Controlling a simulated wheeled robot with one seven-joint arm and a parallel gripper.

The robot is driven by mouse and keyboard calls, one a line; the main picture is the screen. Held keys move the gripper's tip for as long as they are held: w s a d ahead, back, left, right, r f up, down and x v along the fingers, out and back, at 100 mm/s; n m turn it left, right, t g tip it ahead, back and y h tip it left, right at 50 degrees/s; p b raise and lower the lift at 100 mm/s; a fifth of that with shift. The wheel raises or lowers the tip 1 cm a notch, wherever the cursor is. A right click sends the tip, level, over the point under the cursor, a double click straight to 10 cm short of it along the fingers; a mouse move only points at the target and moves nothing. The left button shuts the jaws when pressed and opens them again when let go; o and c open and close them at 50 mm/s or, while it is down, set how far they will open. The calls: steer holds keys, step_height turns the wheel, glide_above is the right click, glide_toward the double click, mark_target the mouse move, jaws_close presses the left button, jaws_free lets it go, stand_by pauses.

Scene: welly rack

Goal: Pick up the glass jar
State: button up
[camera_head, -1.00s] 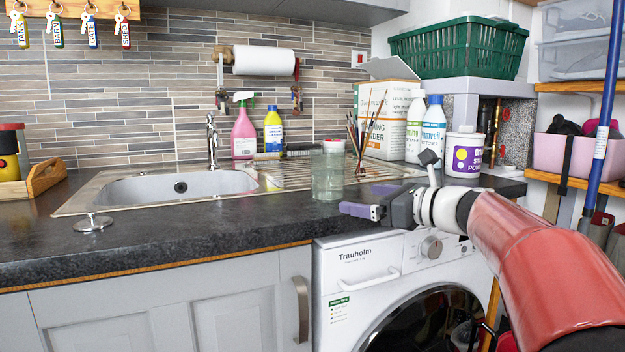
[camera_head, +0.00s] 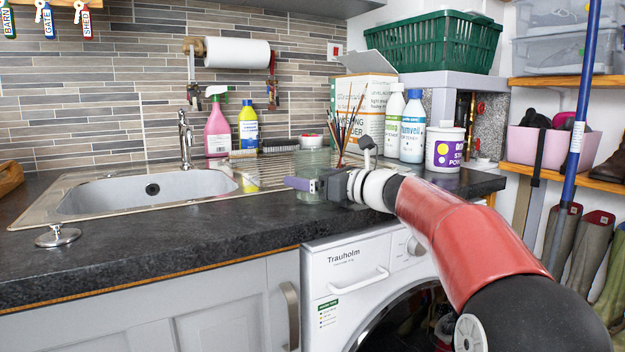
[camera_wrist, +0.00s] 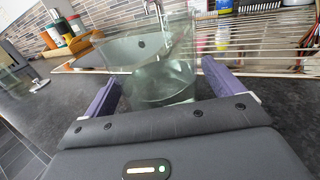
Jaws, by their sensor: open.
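The clear greenish glass jar (camera_head: 314,162) stands upright on the dark worktop at the right front of the sink, partly hidden behind my gripper in the head view. My gripper (camera_head: 298,184) is low over the worktop at the jar, pointing left. In the wrist view the jar (camera_wrist: 163,80) is between the two purple fingers of my open gripper (camera_wrist: 158,76). Gaps seem to show beside the jar, but I cannot tell whether either finger touches it.
The sink (camera_head: 150,188) lies behind and left, with a metal plug (camera_head: 58,236) on the worktop. Brushes (camera_head: 345,125), a powder box (camera_head: 362,100), bottles (camera_head: 412,125) and a white tub (camera_head: 444,150) stand behind and right.

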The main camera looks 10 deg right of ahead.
steer(key=c, duration=1.3)
steer(key=shift+r, duration=0.25)
